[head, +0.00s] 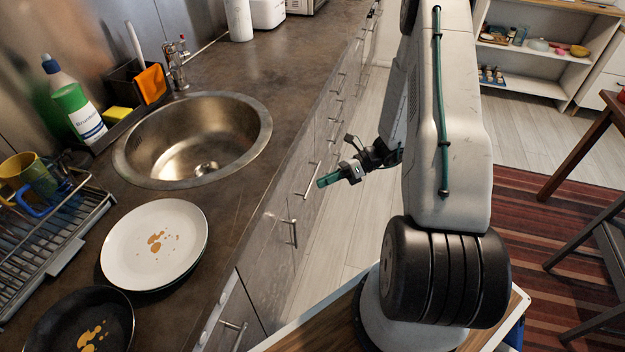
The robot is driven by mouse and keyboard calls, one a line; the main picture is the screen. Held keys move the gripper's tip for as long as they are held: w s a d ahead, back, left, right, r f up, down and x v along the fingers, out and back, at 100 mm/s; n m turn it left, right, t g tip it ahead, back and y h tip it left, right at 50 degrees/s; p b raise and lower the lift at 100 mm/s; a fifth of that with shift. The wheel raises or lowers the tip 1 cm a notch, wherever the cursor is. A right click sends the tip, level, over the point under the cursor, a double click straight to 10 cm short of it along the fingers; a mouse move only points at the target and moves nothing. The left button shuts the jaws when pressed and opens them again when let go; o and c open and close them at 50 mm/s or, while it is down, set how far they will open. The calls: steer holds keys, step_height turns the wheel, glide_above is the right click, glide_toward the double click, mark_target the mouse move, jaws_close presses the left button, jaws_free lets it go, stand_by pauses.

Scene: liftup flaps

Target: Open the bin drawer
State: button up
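A row of grey drawer and cabinet fronts (268,240) runs under the counter, left of my arm. Their bar handles include an upright one (292,232), one further back (311,181) and one close to me (233,326). Which front is the bin drawer cannot be told; the fronts I see look closed. Nothing is visibly held, and the finger gap cannot be made out.
The brown countertop (225,190) holds a sink (200,140), a stained white plate (155,245), a dark pan (80,325) and a dish rack (50,240). Pale floor (335,240) is clear beside the fronts. A wooden table (585,140) and chair (600,250) stand right.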

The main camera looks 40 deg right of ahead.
mark_target(313, 178)
steer(key=w+d+f+m+t+h, duration=0.2)
steer(key=w+d+f+m+t, duration=0.3)
steer(key=m, duration=0.4)
steer(key=w+d+f+m+t+h, duration=0.2)
steer(key=d+f+m+t, duration=0.15)
steer(key=f+m, duration=0.35)
steer(key=shift+m, duration=0.5)
steer(key=x, duration=0.7)
steer(key=shift+w+a+r, duration=0.1)
steer(key=shift+r, duration=0.15)
jaws_close()
